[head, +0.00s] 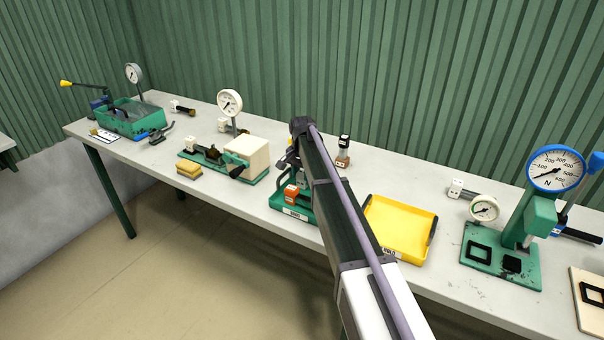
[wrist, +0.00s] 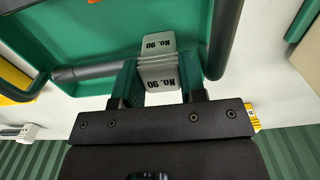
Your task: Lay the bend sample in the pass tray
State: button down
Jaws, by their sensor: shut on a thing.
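My gripper (wrist: 158,88) is shut on a white block marked "No. 90" in the wrist view. I take this block, with the grey rod beside it, as the bend sample (wrist: 158,72). The held piece is over or at a green tray-like base (wrist: 90,85); I cannot tell whether it touches. In the head view my arm hides the fingertips and the sample. The green base (head: 294,213) shows there with a label on its front. A yellow tray (head: 400,230) lies empty to its right. No readable label shows which one is the pass tray.
A green gauge stand (head: 515,250) is at right.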

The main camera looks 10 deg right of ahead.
aim_at(302, 173)
jog(key=c, duration=0.6)
grip_release()
jog(key=shift+r, duration=0.1)
jog(key=shift+r+p, duration=3.95)
jog(key=shift+p, duration=0.05)
notch_tip(302, 173, up, 11)
jog(key=p, duration=1.1)
jog(key=s+f+n+b, duration=0.2)
jog(key=s+f+b, duration=0.1)
jog(key=s, duration=1)
jog(key=s+f+n+b, duration=0.3)
jog(key=s, duration=1)
jog(key=s+f+n+b, duration=0.3)
jog(key=s, duration=0.9)
jog(key=shift+s, duration=0.4)
